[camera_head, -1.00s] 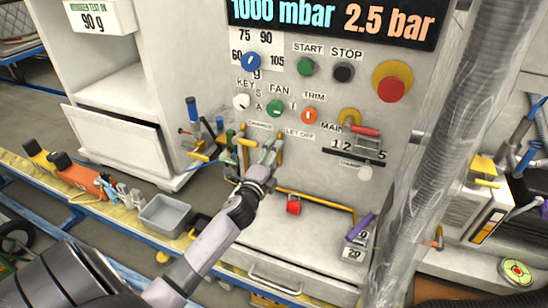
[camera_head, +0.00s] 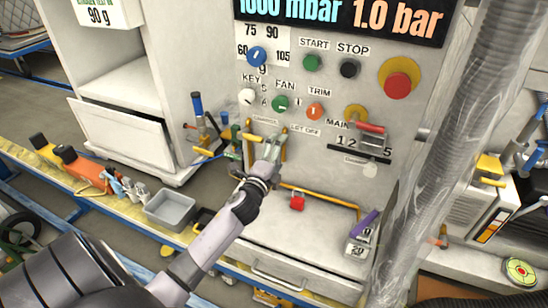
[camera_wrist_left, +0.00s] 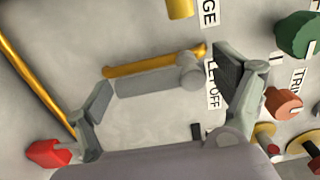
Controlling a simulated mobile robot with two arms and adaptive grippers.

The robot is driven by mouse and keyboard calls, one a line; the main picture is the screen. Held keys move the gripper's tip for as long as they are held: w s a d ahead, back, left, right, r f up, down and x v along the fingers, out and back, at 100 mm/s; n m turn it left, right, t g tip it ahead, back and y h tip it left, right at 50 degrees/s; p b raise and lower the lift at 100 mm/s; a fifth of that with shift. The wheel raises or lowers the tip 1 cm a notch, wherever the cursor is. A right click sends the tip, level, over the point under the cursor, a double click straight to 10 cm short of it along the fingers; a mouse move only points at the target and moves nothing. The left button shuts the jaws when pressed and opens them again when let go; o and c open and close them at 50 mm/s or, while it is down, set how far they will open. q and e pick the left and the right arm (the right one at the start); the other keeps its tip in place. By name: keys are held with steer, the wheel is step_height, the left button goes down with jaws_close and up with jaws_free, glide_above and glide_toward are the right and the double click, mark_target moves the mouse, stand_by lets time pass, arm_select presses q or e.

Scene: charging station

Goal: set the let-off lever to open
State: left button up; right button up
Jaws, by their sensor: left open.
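The let-off lever (camera_wrist_left: 155,66) shows in the left wrist view as a yellow bar with a grey part along it and a round grey end, beside the LET OFF label (camera_wrist_left: 213,88). In the head view it is partly hidden by my left gripper (camera_head: 268,148), which is at the panel just below the label (camera_head: 305,130). My left gripper (camera_wrist_left: 165,90) is open, with one finger on each side of the lever. I cannot tell whether either finger touches it. My right gripper is out of view.
A yellow handle (camera_wrist_left: 180,8) is close by at the charge label. The green fan knob (camera_head: 280,103) and orange trim knob (camera_head: 315,111) are above right. A wrapped hose (camera_head: 455,130) hangs right.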

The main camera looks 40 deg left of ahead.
arm_select(q)
steer(key=v, duration=1.1)
steer(key=shift+s, duration=0.4)
steer(key=shift+d, duration=0.2)
steer(key=s+d+f+n+g+h, duration=0.2)
steer(key=s+d+f+n+g, duration=0.5)
steer(key=s+d, duration=0.3)
steer(key=s+d+f+n+g+h, duration=0.2)
steer(key=s+d+f+n+g, duration=0.45)
steer(key=s, duration=0.55)
step_height(320, 180, down, 27)
steer(key=s+g, duration=0.2)
steer(key=s, duration=0.1)
steer(key=s+a+f+g, duration=0.1)
steer(key=s+a+f, duration=0.1)
steer(key=s+f, duration=1.2)
steer(key=shift+s+f, duration=0.25)
steer(key=shift+s, duration=0.55)
